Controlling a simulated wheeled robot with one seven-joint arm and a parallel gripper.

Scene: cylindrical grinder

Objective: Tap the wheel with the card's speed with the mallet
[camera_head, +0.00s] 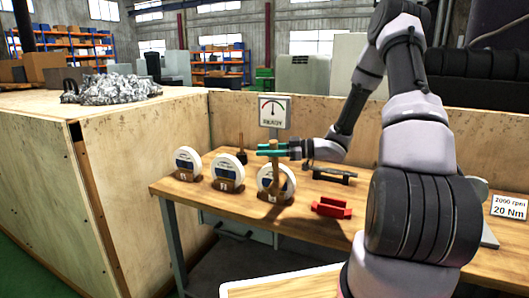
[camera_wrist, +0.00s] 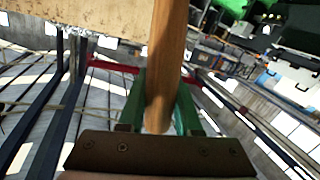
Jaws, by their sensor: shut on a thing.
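Three white grinding wheels with dark labels stand upright in wooden holders on the bench: a left wheel (camera_head: 187,161), a middle wheel (camera_head: 228,168) and a right wheel (camera_head: 286,181). Their label text is too small to read. My gripper (camera_head: 268,149) is shut on the mallet (camera_head: 274,166), whose wooden shaft stands roughly upright in front of the right wheel. I cannot tell whether it touches that wheel. In the wrist view the mallet's shaft (camera_wrist: 168,60) runs between the green fingers (camera_wrist: 160,112). The white card (camera_head: 509,207) at right reads about 2090 rpm, 20 Nm; the third digit is unclear.
A gauge sign (camera_head: 273,111) reading READY stands behind the wheels. A dark upright peg (camera_head: 241,155) is behind the middle wheel. A red holder (camera_head: 331,208) and a dark bracket (camera_head: 330,174) lie on the bench (camera_head: 300,223). Plywood walls (camera_head: 150,150) close the left and back.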

